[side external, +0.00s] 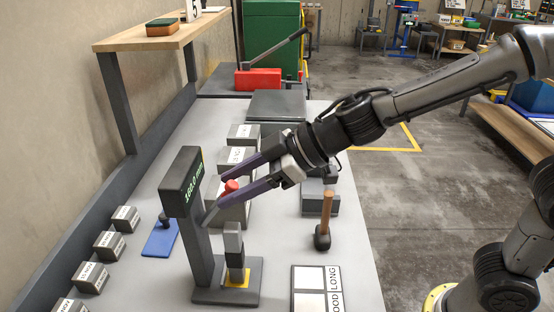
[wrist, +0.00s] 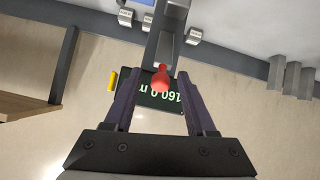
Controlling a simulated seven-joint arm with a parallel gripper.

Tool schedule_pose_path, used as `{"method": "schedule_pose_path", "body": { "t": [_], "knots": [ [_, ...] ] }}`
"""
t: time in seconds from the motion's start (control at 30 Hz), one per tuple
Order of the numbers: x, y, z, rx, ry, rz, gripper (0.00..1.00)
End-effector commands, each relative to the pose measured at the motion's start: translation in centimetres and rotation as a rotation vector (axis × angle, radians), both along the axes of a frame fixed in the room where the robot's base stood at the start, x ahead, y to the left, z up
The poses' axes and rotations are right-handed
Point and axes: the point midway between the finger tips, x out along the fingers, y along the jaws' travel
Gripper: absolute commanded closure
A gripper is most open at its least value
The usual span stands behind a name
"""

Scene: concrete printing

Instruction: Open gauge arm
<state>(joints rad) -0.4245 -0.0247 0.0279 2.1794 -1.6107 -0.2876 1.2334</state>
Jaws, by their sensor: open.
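The gauge (side external: 181,182) stands on the bench as a dark upright post with a display head reading about 160.0. Its arm (side external: 212,215) sticks out from the post, with a red knob (side external: 231,186) at its end. A grey block (side external: 233,243) stands upright on the gauge base (side external: 213,294) below the arm. My gripper (side external: 221,192) is open, its two purple fingers on either side of the red knob. In the wrist view the knob (wrist: 161,78) sits between the spread fingers (wrist: 157,78), with space on both sides; contact cannot be seen.
Labelled grey blocks (side external: 108,244) line the bench's left side near a blue pad (side external: 160,240). A mallet (side external: 325,222) and a LONG/GOOD board (side external: 309,291) lie at the right. A wooden shelf (side external: 150,42) overhangs the back left. A red press-like tool (side external: 258,79) stands behind.

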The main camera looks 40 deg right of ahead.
Motion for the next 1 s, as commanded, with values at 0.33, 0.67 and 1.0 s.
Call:
{"method": "schedule_pose_path", "body": {
  "t": [0.33, 0.67, 1.0],
  "knots": [
    [-3.2, -3.3, 3.3, 0.001, -0.006, -0.004, 0.44],
    [-5.7, -5.7, 5.5, 0.0, -0.003, -0.004, 0.44],
    [-6.0, -6.0, 5.8, -0.001, 0.0, -0.005, 0.44]
  ]
}}
